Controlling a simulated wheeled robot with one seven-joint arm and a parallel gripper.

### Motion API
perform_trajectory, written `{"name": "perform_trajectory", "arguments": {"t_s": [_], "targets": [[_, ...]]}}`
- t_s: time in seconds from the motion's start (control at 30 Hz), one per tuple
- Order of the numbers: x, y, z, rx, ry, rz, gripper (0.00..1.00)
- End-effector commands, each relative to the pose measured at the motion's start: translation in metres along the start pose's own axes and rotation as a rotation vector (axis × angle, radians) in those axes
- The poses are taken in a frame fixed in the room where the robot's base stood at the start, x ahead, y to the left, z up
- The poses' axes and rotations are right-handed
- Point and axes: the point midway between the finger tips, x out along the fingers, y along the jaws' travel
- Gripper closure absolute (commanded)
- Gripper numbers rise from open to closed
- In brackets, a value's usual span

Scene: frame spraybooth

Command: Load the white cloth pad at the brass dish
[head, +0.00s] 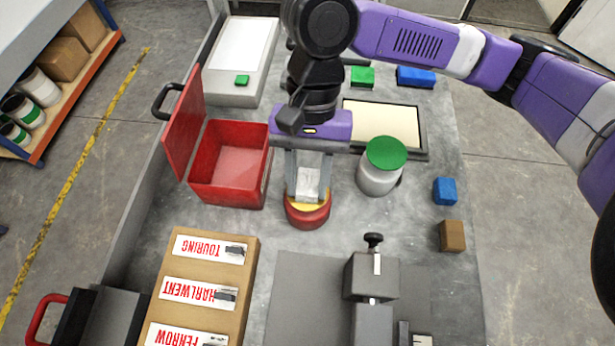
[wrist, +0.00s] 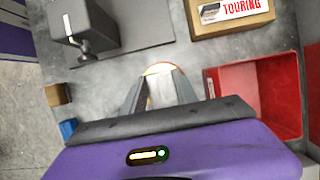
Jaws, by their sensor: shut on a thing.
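My gripper (head: 308,182) points down over the brass dish and is shut on the white cloth pad (head: 308,184). The pad also shows pale between the fingers in the wrist view (wrist: 162,92). The brass dish (head: 295,208) is a round yellow dish with a red body, directly below the fingertips. In the wrist view only the dish's rim (wrist: 158,67) shows past the fingers. I cannot tell whether the pad touches the dish.
An open red bin (head: 228,198) stands left of the dish, its lid raised. A green-lidded jar (head: 380,178) stands close on the right. A grey clamp (head: 372,275) and a cardboard box with labels (head: 205,275) are nearer. Blue (head: 445,190) and brown (head: 452,236) blocks lie right.

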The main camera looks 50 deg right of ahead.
Motion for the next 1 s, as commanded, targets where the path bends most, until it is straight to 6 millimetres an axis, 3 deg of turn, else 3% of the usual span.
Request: {"name": "perform_trajectory", "arguments": {"t_s": [1.0], "targets": [[-0.06, 0.0, 0.025, 0.001, -0.001, -0.001, 0.97]]}}
